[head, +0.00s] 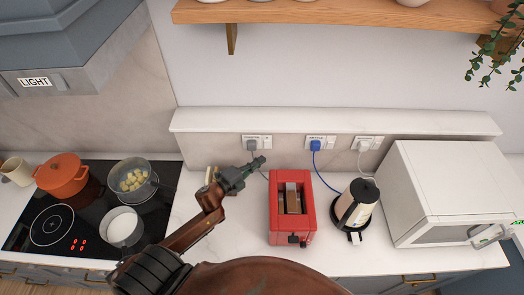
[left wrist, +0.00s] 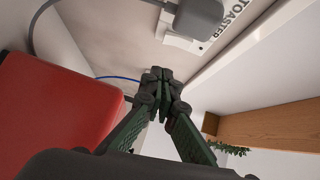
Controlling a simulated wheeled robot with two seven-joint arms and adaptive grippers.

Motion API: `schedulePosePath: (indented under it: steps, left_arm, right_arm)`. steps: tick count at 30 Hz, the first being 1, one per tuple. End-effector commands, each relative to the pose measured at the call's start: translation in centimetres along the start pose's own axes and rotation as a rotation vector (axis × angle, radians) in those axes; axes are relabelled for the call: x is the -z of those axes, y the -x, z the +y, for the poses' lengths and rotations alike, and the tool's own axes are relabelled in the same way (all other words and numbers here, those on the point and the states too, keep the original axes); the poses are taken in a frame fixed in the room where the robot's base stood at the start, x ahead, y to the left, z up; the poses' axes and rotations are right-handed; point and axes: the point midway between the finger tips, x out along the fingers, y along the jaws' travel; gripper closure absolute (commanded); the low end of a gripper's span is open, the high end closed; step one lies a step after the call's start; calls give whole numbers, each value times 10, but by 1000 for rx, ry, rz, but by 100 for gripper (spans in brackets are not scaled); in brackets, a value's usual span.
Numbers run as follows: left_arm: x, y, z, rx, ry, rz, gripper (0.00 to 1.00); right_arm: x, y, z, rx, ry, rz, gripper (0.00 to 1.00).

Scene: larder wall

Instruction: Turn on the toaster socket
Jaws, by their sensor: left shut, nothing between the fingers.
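The toaster socket (head: 264,139) is a white plate on the backsplash ledge, leftmost of three. A grey plug (head: 251,145) sits in it. In the left wrist view the plate (left wrist: 228,25) reads TOASTER, with the grey plug (left wrist: 200,14) beside the lettering; its switch position cannot be told. My left gripper (head: 262,160) is shut and empty, just below the socket in the head view. Its fingertips also show in the left wrist view (left wrist: 160,75), apart from the plate. The red toaster (head: 279,229) holds bread and stands below and right of the gripper. My right gripper is out of view.
A socket with a blue plug (head: 315,145) and one with a white plug (head: 364,146) are to the right. A kettle (head: 357,208) and white microwave (head: 415,190) stand on the right. A hob (head: 50,226) with pots is left. A wooden shelf (head: 330,14) hangs above.

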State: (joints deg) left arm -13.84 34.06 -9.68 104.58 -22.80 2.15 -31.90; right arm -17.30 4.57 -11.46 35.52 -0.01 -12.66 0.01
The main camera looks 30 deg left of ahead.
Motion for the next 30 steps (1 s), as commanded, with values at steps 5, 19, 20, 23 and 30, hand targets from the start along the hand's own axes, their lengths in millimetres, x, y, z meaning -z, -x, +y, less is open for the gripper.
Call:
schedulePosePath:
  steps: [5, 19, 20, 23, 30]
  left_arm:
    - [-10, -29, -2, -1, -1, -2, 100]
    - [-28, -46, 1, -1, 0, 0, 100]
    - [-28, -46, 1, -1, 0, 0, 100]
    - [-28, -46, 1, -1, 0, 0, 100]
    - [-31, -49, 6, 23, -20, 0, 100]
  right_arm:
    - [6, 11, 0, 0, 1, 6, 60]
    - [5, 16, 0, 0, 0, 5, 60]
    - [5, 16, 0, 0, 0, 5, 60]
    - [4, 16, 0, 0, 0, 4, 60]
    - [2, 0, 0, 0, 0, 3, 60]
